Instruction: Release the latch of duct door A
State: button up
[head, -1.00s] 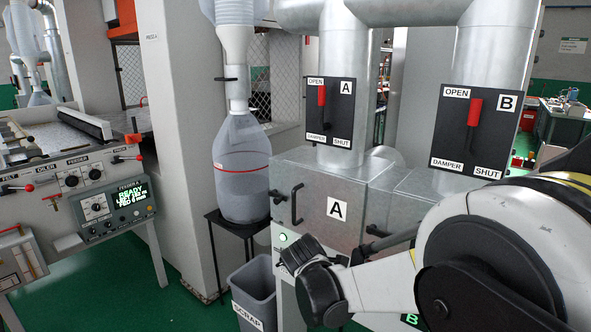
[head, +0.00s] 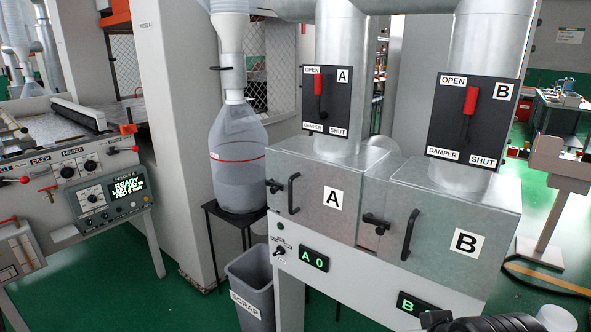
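Duct door A (head: 318,222) is the grey metal front under the left duct, with a white A label. It appears closed. Its black bar handle (head: 294,194) is on the left side. A small black latch (head: 274,186) sits at the door's left edge, beside the handle. Its exact setting is too small to tell. Only a dark end part of my arm, apparently my gripper (head: 438,321), shows at the bottom edge, low and right of door A and apart from it. Its fingers cannot be made out.
Door B (head: 440,222) stands to the right, with its own handle (head: 410,234) and black latch (head: 376,220). Damper levers A (head: 318,90) and B (head: 469,105) are above. A scrap bin (head: 250,290) is at lower left. The space before door A is clear.

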aim_at(275, 187)
jog(key=i+j+z, duration=0.1)
jog(key=j, duration=0.3)
jog(key=i+j+z, duration=0.1)
jog(key=i+j, duration=0.2)
jog(key=i+j+z, duration=0.1)
jog(key=j, duration=0.4)
jog(key=i+j+z, duration=0.1)
jog(key=i+j, duration=0.15)
jog(key=j, duration=0.2)
jog(key=i+j+z, duration=0.1)
jog(key=j, duration=0.35)
jog(key=i+j, duration=0.15)
jog(key=j, duration=0.3)
jog(key=i+j+z, duration=0.15)
jog(key=j, duration=0.3)
jog(key=i+j+z, duration=0.1)
jog(key=j, duration=0.35)
